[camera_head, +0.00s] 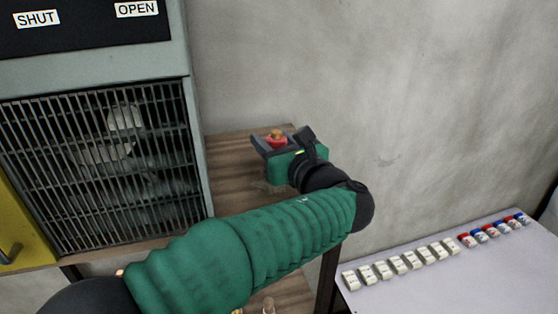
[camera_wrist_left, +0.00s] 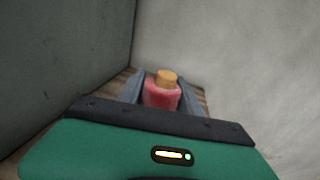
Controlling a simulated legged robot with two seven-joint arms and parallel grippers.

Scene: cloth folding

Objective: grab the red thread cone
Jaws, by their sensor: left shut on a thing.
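The red thread cone (camera_head: 276,143), red with a tan top, is at the wooden shelf's far end in the head view. In the left wrist view the cone (camera_wrist_left: 160,97) stands upright between the two grey fingers. My left gripper (camera_head: 272,141), green with dark fingers, is shut on it. The fingers hide the cone's sides and the gripper body hides its lower part. Whether its base touches the shelf cannot be told. My right gripper is not in view.
A grey cabinet (camera_head: 192,110) with a barred front and SHUT and OPEN labels stands left of the wooden shelf (camera_head: 235,165). A plain wall (camera_head: 400,90) is behind. A pale table (camera_head: 450,285) at lower right bears several white blocks and several red and blue-topped containers.

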